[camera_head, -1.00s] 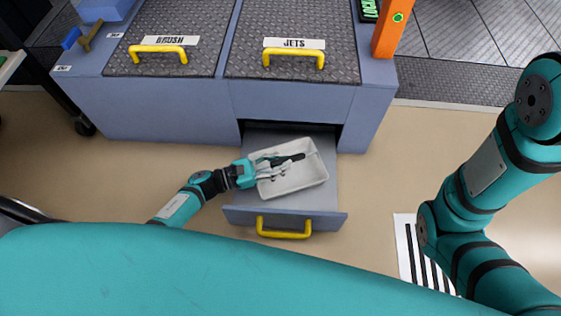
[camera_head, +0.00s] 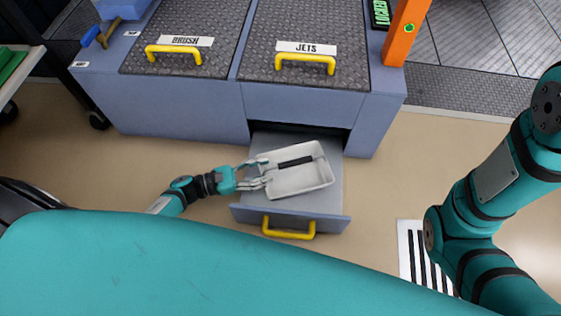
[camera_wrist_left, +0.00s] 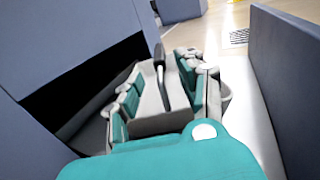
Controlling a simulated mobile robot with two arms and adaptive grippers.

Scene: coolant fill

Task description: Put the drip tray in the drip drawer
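The drip tray (camera_head: 305,180) is a white shallow tray with a black bar handle across its middle. It lies slightly turned inside the pulled-out drip drawer (camera_head: 333,223), which has a grey-blue front and a yellow handle. My left gripper (camera_head: 266,172) is open at the tray's left edge, fingers spread and clear of the black handle. In the left wrist view the tray (camera_wrist_left: 160,122) shows between the spread fingers. Whether a finger touches the rim, I cannot tell. My right arm stands at the right; its gripper is out of view.
Above the drawer is the grey-blue cabinet (camera_head: 180,120) with lids marked BRUSH and JETS and yellow handles. An orange post (camera_head: 405,30) stands at its right corner. A cart (camera_head: 15,75) is at the far left. The floor left of the drawer is clear.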

